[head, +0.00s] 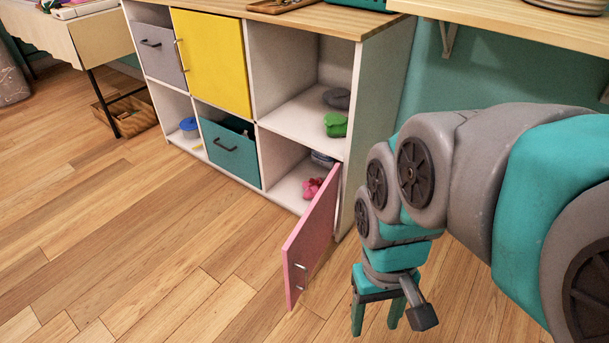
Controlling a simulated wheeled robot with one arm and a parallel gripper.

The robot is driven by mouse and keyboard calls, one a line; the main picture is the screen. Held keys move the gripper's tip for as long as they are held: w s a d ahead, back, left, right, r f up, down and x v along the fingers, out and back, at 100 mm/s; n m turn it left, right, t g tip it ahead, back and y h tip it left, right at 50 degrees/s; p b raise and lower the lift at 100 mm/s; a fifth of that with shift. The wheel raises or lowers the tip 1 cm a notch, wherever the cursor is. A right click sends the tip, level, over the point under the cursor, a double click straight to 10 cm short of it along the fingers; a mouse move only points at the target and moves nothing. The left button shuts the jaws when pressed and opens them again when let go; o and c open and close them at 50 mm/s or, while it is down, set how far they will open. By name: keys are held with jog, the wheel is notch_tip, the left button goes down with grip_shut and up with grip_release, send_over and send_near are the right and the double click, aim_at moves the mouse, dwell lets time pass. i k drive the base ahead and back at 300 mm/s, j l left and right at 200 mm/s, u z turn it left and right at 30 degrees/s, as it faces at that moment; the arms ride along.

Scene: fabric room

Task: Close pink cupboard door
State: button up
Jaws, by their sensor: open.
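The pink cupboard door (312,238) stands open at the lower right compartment of the white cabinet (348,137). It is hinged on the compartment's right side and swings out over the floor. A metal handle (300,278) shows near its free edge. My gripper (375,325) hangs low to the right of the door, apart from it, with its fingers open and pointing down. Nothing shows between the fingers. Inside the compartment lie a pink item (312,187) and a grey item (322,159), partly hidden by the door.
The yellow door (212,62), grey drawer (157,50) and teal drawer (230,150) are in the same cabinet. A wooden shelf (520,28) juts from the wall above my arm. A table (75,37) stands at upper left. The wooden floor left of the door is clear.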

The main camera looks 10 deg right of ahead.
aim_at(302, 250)
jog(key=k+j+z, duration=0.7)
jog(key=z, duration=0.15)
jog(key=k, duration=0.05)
